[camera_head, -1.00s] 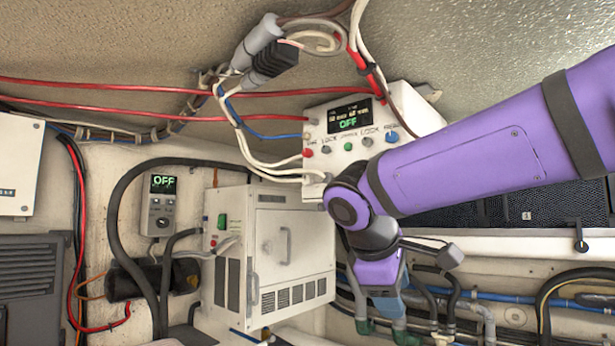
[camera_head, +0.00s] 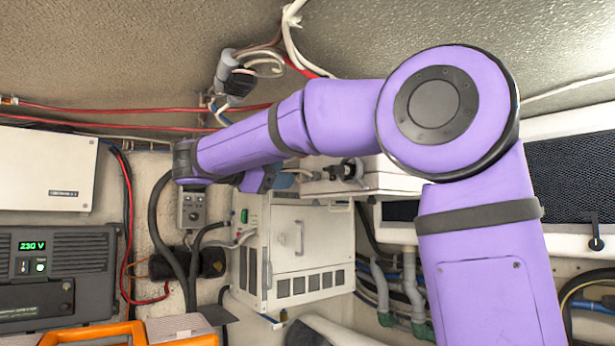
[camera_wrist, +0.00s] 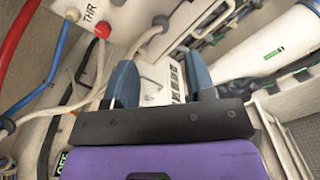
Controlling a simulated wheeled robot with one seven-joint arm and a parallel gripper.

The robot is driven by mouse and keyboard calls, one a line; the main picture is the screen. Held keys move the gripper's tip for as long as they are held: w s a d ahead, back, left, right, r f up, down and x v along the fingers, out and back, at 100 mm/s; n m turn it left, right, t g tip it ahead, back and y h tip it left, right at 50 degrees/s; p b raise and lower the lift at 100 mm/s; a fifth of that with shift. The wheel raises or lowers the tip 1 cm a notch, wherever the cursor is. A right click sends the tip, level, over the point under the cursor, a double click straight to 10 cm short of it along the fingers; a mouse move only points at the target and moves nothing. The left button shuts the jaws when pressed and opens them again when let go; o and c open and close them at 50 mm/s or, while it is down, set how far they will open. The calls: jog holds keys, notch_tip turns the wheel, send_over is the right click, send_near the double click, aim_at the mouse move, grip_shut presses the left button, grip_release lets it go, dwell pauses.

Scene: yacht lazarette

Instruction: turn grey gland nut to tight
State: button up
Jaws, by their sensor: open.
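In the wrist view my gripper (camera_wrist: 160,82) is open, with two blue fingertips apart and nothing clamped between them. In the head view my wrist and gripper (camera_head: 272,180) are partly hidden by my arm, left of the white control box (camera_head: 385,178). In the wrist view a pale grey round fitting (camera_wrist: 72,15) sits on the box edge beside a red one (camera_wrist: 102,30), up and left of the fingers.
A white vented cabinet (camera_head: 305,250) stands below my gripper. A grey controller (camera_head: 192,207) hangs on the wall beside thick black hose. Red cables (camera_head: 130,110) run along the wall, and loose cables (camera_wrist: 60,75) lie close to the fingers. An orange-handled case (camera_head: 130,335) is at the bottom left.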

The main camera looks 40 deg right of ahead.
aim_at(313, 176)
jog(key=d, duration=0.8)
jog(key=shift+w+d, duration=0.1)
jog(key=shift+d, duration=0.3)
jog(key=c, duration=0.9)
